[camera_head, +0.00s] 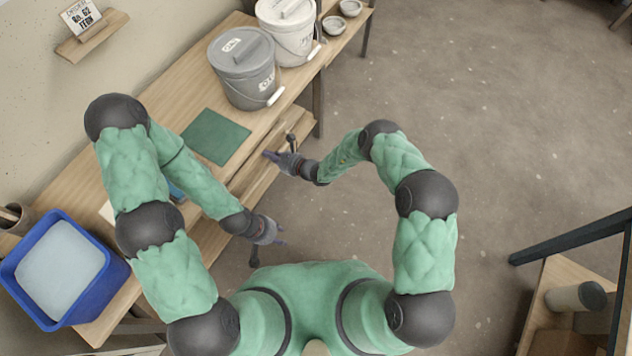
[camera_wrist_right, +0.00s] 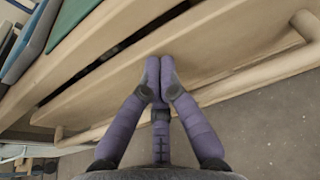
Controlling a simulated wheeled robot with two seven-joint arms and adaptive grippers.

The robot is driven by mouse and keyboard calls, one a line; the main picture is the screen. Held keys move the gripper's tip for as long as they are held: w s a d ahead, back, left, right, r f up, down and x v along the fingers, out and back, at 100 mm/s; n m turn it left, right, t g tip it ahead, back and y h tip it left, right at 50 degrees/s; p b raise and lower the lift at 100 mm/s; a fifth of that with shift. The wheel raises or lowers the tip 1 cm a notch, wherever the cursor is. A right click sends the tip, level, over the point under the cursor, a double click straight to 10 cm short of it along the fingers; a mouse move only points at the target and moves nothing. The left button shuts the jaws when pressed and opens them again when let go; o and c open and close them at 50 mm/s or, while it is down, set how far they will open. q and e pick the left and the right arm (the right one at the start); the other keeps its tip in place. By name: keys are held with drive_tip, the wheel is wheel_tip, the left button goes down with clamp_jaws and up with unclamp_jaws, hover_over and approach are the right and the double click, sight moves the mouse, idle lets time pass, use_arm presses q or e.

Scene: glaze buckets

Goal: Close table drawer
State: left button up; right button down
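The wooden table (camera_head: 180,135) runs diagonally along the wall in the head view. Its drawer (camera_wrist_right: 105,100) shows in the right wrist view as a pale wooden panel, with a narrow dark gap between it and the tabletop edge. My right gripper (camera_head: 270,156) is at the table's front edge. In the right wrist view its purple fingers (camera_wrist_right: 160,65) are together, empty, with tips at the drawer panel; contact is hard to tell. My left gripper (camera_head: 276,236) hangs in front of the table, away from the drawer, its finger opening too small to judge.
A grey bucket (camera_head: 245,70), a white bucket (camera_head: 288,30) and a green mat (camera_head: 213,137) are on the tabletop. A blue bin (camera_head: 95,290) stands at the left end.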

sight(260, 148)
drive_tip(key=w+a, duration=0.1)
drive_tip(key=w+a+b, duration=0.1)
drive_tip(key=a, duration=0.1)
drive_tip(key=shift+w+a, duration=0.15)
drive_tip(key=shift+w, duration=0.05)
use_arm(q)
drive_tip(key=shift+f, duration=0.9)
use_arm(e)
drive_tip(key=shift+w+a, duration=0.1)
drive_tip(key=shift+a, duration=0.05)
drive_tip(key=shift+r, duration=0.1)
